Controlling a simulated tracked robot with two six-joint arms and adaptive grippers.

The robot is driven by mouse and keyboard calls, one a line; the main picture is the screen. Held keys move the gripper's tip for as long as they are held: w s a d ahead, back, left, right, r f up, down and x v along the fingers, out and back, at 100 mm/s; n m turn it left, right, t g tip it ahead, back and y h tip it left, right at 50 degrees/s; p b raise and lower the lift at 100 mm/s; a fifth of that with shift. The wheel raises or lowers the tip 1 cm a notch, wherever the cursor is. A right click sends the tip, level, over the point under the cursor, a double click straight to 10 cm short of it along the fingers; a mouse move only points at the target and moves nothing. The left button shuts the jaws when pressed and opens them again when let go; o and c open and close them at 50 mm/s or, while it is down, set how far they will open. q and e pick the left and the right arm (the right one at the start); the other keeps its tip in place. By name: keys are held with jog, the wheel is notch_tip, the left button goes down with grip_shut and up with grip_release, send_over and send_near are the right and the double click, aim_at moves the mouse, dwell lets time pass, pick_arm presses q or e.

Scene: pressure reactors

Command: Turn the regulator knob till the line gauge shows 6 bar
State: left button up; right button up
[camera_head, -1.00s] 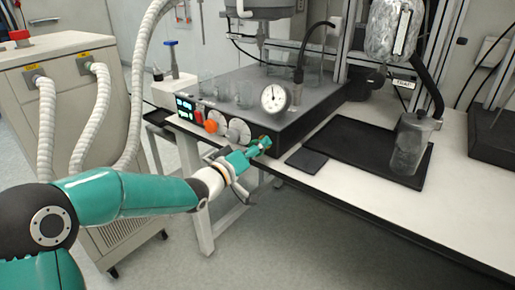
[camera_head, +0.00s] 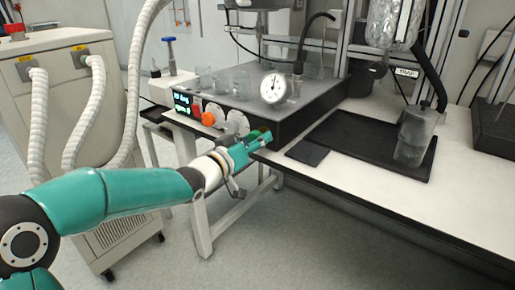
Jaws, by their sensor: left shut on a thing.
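The round white line gauge (camera_head: 273,88) stands at the front of the dark grey reactor block. Its thin dark needle points roughly upward, but the figures are too small to read. My left gripper (camera_head: 262,137) is at the block's front face, below the gauge. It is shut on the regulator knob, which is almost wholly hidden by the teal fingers. My right gripper is not in view.
Left of the gripper are an orange knob (camera_head: 208,119), pale round discs (camera_head: 237,122) and a lit display (camera_head: 182,103). Glass beakers stand on the block (camera_head: 318,95). A black tray (camera_head: 350,140) holding a grey vessel (camera_head: 414,138) lies to the right.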

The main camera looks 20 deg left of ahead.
pick_arm(q)
jog(key=m, duration=0.1)
jog(key=m+b, duration=0.2)
jog(key=shift+f+m, duration=0.25)
jog(key=shift+m, duration=0.15)
jog(key=shift+m+b, duration=1)
jog(key=shift+m, duration=0.4)
jog(key=o, duration=1.2)
jog(key=shift+r, duration=0.15)
jog(key=shift+c, duration=0.2)
jog(key=shift+s+a+r, duration=0.1)
jog(key=shift+s, duration=0.15)
jog(key=v, duration=1.1)
jog(key=shift+s, duration=0.25)
